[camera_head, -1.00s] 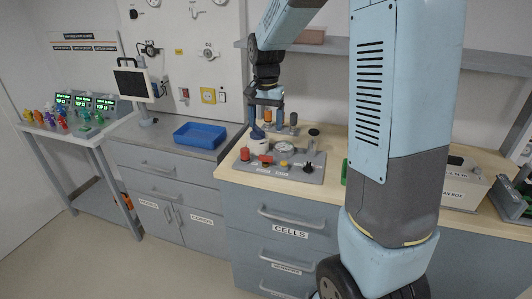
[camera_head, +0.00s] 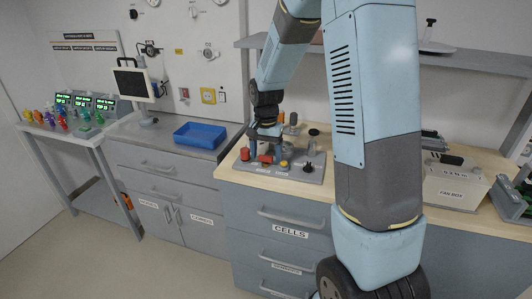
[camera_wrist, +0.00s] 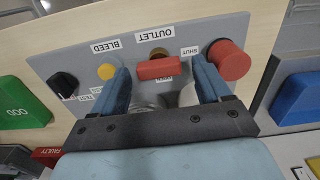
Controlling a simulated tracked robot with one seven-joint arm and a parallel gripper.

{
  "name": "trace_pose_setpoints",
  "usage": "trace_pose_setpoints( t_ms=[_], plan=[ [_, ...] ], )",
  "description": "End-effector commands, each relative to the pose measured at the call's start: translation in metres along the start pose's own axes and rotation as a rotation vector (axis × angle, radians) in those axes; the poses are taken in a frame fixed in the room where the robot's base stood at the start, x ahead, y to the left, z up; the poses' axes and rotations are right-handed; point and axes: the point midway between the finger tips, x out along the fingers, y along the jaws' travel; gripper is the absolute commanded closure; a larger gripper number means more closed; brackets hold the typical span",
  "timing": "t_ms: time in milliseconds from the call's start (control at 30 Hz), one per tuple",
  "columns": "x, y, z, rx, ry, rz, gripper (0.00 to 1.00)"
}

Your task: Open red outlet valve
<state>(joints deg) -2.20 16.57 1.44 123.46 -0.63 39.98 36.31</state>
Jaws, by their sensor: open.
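The red outlet valve handle (camera_wrist: 160,69) is a short bar on the grey panel (camera_wrist: 190,32), below the OUTLET label in the wrist view. It lies crosswise between the two blue fingers of my gripper (camera_wrist: 161,74). One finger is near each end of the bar; I cannot tell whether they touch it. The SHUT label (camera_wrist: 190,51) is up and right of the bar, and a partly covered label is just below it. In the head view my open gripper (camera_head: 266,148) points down over the panel (camera_head: 300,180), largely hiding the valve.
A round red knob (camera_wrist: 229,60) stands close right of the right finger. A yellow button (camera_wrist: 107,72) under BLEED is close to the left finger. A black knob (camera_wrist: 64,83) and green block (camera_wrist: 22,103) lie farther left. A blue tray (camera_head: 200,135) sits left of the panel.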

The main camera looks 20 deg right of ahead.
Motion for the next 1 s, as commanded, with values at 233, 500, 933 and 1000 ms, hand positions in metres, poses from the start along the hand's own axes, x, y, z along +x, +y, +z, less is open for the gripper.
trace_pose_setpoints(
  t_ms=[233, 500, 933, 1000],
  plan=[
    [-0.0003, 0.0000, -0.0001, 0.000, 0.000, 0.000, 0.34],
    [-0.0004, -0.0001, -0.0001, 0.000, 0.000, 0.000, 0.60],
    [-0.0006, -0.0004, -0.0002, -0.018, 0.001, -0.001, 0.79],
    [-0.0006, -0.0004, -0.0003, -0.035, 0.001, -0.001, 0.79]
  ],
)
